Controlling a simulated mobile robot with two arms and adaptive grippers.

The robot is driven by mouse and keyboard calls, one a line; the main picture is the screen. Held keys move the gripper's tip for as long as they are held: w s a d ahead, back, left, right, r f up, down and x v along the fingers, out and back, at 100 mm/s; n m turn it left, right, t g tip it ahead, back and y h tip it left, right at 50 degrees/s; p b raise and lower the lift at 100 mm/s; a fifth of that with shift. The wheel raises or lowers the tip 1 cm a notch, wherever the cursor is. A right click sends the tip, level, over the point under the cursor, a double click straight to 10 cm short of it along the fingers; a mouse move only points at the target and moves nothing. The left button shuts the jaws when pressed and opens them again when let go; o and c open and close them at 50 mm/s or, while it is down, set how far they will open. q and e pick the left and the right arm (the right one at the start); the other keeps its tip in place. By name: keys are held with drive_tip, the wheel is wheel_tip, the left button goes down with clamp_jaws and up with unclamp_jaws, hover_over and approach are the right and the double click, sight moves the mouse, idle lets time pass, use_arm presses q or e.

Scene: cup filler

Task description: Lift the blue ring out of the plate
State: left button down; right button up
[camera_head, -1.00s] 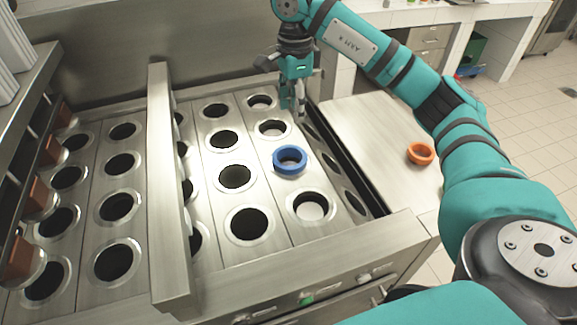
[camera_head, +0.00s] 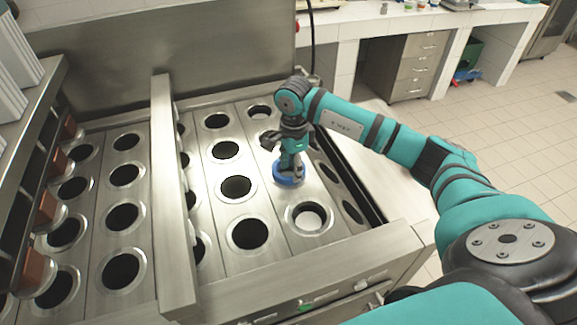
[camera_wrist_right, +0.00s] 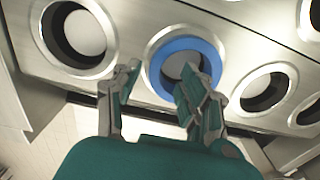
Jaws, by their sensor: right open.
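The blue ring (camera_head: 288,181) sits around a hole in the right-hand column of the steel plate (camera_head: 291,199). My right gripper (camera_head: 290,166) is pointing down right at the ring and covers part of it. In the right wrist view the blue ring (camera_wrist_right: 185,44) lies around a dark hole with a pale bottom. There the open right gripper (camera_wrist_right: 160,80) has one finger left of the ring and the other across the ring's opening. I cannot tell whether a finger touches the ring. My left gripper is out of view.
Several open holes surround the ring, including one with a pale bottom (camera_head: 309,217) in front. A raised metal divider (camera_head: 170,190) stands to the left. A pale counter (camera_head: 385,185) lies to the right, partly behind my arm.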

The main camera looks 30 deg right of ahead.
drive_tip(key=shift+f, duration=1.4)
clamp_jaws()
drive_tip(key=shift+r, duration=0.1)
